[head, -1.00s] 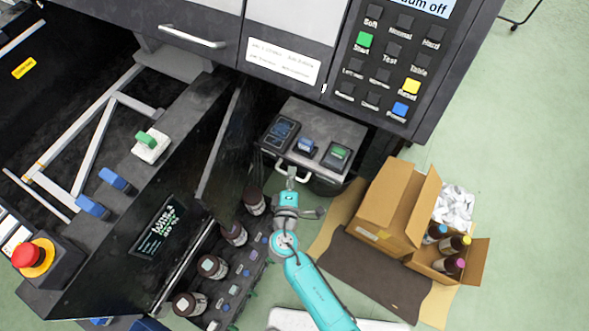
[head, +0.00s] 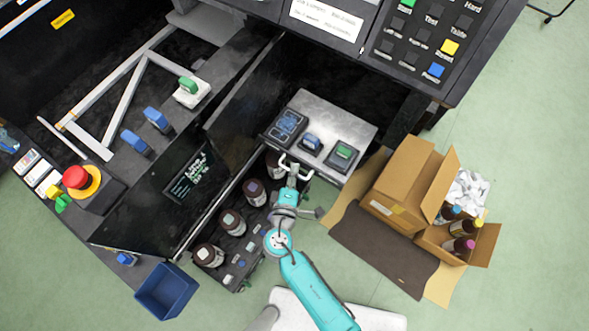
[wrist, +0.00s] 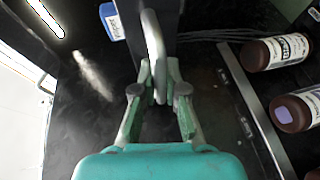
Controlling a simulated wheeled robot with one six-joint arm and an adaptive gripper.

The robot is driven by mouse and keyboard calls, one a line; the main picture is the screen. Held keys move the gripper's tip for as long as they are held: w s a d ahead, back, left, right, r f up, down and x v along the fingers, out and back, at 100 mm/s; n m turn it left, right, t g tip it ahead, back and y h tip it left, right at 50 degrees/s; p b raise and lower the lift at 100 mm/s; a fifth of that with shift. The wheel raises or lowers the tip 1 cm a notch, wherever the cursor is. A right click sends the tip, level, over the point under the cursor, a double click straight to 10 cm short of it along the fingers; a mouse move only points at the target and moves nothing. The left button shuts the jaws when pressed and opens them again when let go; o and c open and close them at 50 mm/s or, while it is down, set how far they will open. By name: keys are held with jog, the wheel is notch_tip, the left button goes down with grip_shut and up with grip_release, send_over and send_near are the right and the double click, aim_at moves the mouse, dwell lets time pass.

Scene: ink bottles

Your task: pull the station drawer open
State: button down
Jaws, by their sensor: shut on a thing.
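The station is a dark box (head: 345,122) with a grey top, a small panel, and blue and green buttons. The pale drawer handle (head: 281,160) is a curved bar at its front edge. It also shows upright in the middle of the wrist view (wrist: 154,50). My gripper (head: 292,175) is at this handle in the head view. In the wrist view my gripper (wrist: 159,85) is shut on the handle, one finger on each side. My gripper and arm hide much of the drawer front, so I cannot tell how far it stands out.
Several dark ink bottles (head: 231,222) stand in a row left of my arm, close to it. An open cardboard box (head: 400,180) and a dark mat (head: 375,250) lie right of the station. A blue bin (head: 166,290) is at lower left. Green floor (head: 520,180) is clear at right.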

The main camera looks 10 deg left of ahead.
jog(key=c, duration=1.2)
grip_release()
jog(key=shift+s, duration=0.1)
jog(key=s+r, duration=0.1)
jog(key=s, duration=0.6)
jog(key=shift+d+r, duration=0.2)
